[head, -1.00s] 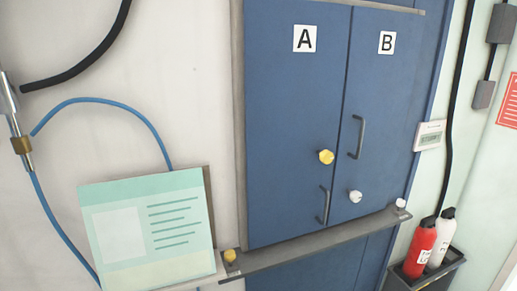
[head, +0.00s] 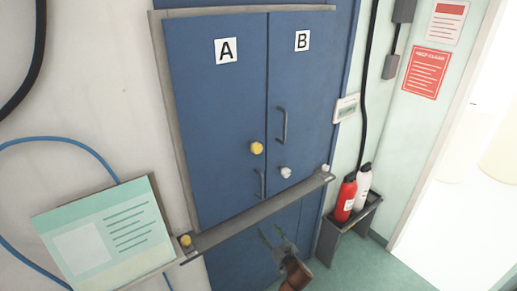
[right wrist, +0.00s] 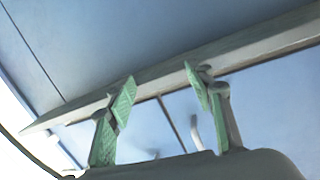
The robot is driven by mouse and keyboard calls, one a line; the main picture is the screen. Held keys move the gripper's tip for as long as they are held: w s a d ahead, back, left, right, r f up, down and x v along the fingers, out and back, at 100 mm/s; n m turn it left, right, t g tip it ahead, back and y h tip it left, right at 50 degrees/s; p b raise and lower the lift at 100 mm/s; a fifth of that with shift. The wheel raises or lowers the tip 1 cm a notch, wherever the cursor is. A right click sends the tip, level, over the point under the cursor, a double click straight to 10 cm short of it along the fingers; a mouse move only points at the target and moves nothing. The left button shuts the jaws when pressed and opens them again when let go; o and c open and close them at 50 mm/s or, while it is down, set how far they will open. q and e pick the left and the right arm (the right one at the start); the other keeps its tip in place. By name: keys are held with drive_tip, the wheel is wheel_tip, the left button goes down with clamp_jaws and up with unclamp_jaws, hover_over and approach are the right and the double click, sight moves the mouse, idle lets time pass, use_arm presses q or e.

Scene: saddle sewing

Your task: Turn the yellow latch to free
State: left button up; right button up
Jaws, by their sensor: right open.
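A yellow round latch knob (head: 257,148) sits on the blue door A (head: 215,110), near its right edge. A second yellow knob (head: 186,241) sits at the left end of the grey bar (head: 245,216) across the doors. I cannot tell how either knob is turned. My right gripper (head: 277,236) is below the bar, in front of the lower blue panel, apart from both knobs. Its green fingers are open and empty. In the right wrist view the spread fingers (right wrist: 160,92) show in front of the bar (right wrist: 250,42). My left gripper is out of view.
Door B (head: 305,90) has a handle (head: 282,125) and a white knob (head: 286,172). Another white knob (head: 325,168) is at the bar's right end. A green-white panel (head: 105,235) stands at left. Red and white bottles (head: 346,198) sit in a rack at right.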

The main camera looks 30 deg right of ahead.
wheel_tip(320, 180, up, 21)
drive_tip(key=w+t+p, duration=0.2)
drive_tip(key=t+p, duration=0.1)
drive_tip(key=t+y+p, duration=0.1)
drive_tip(key=t+p, duration=0.2)
approach(258, 151)
drive_tip(key=x, duration=0.4)
drive_tip(key=p+x, duration=0.1)
drive_tip(key=x, duration=0.5)
drive_tip(key=shift+w+d, duration=0.1)
drive_tip(key=shift+w, duration=0.05)
drive_tip(key=shift+w+r+p, duration=0.15)
drive_tip(key=shift+w+p, duration=0.2)
drive_tip(key=shift+w, duration=0.1)
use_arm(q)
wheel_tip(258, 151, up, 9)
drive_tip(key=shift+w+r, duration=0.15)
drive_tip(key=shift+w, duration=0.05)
use_arm(e)
drive_tip(key=shift+c, duration=0.7)
drive_tip(key=c, duration=0.9)
drive_tip(key=shift+d, duration=0.15)
drive_tip(key=shift+c, duration=0.6)
